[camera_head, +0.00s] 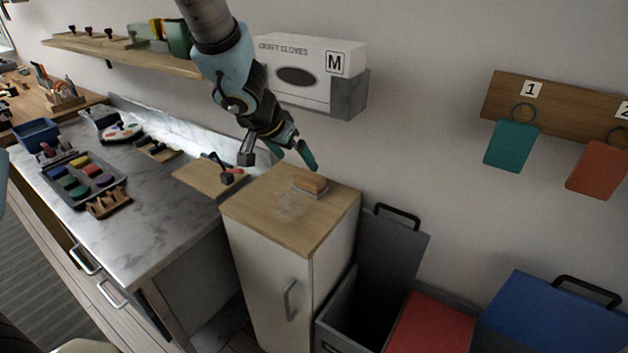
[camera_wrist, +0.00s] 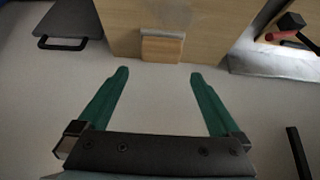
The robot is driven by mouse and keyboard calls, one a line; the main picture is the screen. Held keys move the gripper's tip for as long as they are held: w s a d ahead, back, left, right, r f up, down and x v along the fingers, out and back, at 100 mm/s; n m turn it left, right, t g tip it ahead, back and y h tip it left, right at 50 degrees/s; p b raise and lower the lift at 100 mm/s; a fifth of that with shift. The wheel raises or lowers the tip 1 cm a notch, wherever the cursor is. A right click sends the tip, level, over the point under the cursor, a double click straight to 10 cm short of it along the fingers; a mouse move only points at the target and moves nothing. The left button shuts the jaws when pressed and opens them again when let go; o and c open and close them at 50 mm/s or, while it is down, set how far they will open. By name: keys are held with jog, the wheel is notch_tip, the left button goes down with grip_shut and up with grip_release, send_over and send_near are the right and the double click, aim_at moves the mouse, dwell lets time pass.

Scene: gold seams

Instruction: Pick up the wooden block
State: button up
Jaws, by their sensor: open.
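The wooden block (camera_head: 310,181) is small and light brown, with a grey layer along its underside. It lies on the wood top of the white cabinet (camera_head: 252,210), near the wall edge. In the wrist view the block (camera_wrist: 162,50) is just beyond the fingertips and roughly centred between them. My gripper (camera_head: 279,155) is open and empty, above the back of the cabinet and to the left of the block. Its two green fingers (camera_wrist: 158,75) are wide apart in the wrist view and do not touch the block.
A pale smudge (camera_head: 291,206) marks the cabinet top. A glove box (camera_head: 312,75) hangs on the wall above. Left is a marble counter (camera_head: 150,230) with a paint tray (camera_head: 80,180) and tools. Right are an open grey bin (camera_head: 365,300) and red and blue lids.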

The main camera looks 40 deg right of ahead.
aim_at(309, 176)
jog(key=b+x, duration=0.3)
jog(key=x, duration=0.6)
jog(key=shift+w+d+f, duration=0.1)
jog(key=shift+d+f, duration=0.15)
jog(key=shift+f, duration=0.05)
jog(key=c, duration=1)
jog(key=shift+r, duration=0.1)
